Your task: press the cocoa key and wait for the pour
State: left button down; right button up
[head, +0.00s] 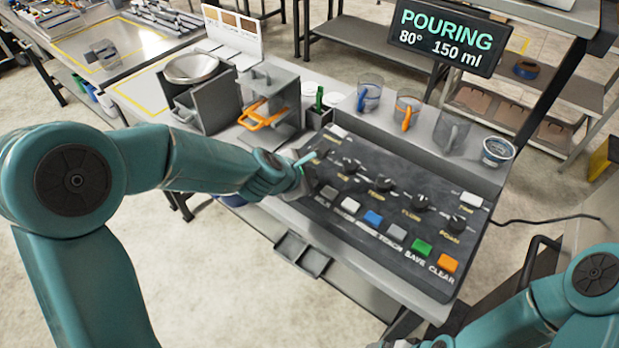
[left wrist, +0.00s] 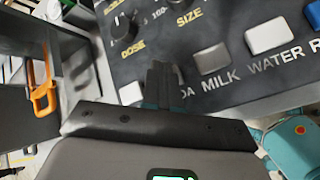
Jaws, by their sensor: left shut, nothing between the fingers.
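The control panel (head: 385,205) is dark, with knobs and a front row of keys. My left gripper (head: 301,178) is at the left end of this row. In the left wrist view its closed fingers (left wrist: 163,76) reach down over the cocoa key, with nothing between them. The fingers hide most of that key and part of its label; whether it is pressed in cannot be seen. The grey milk key (left wrist: 211,58) is just right of the fingers. The display (head: 445,37) reads "POURING 80° 150 ml". My right gripper is at the bottom edge, too cut off to judge.
The white water key (head: 350,204) and the blue (head: 374,218), green (head: 421,247) and orange (head: 448,263) keys continue the row. Clear mugs (head: 369,97) and a small tub (head: 497,151) stand behind the panel. An orange-handled item (head: 262,116) is left of it.

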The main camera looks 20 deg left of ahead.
pick_arm(q)
jog(key=shift+r+p, duration=0.65)
jog(key=shift+r, duration=0.15)
notch_tip(320, 180, up, 5)
jog(key=p, duration=0.5)
jog(key=shift+r, duration=0.1)
jog(key=shift+s, duration=0.15)
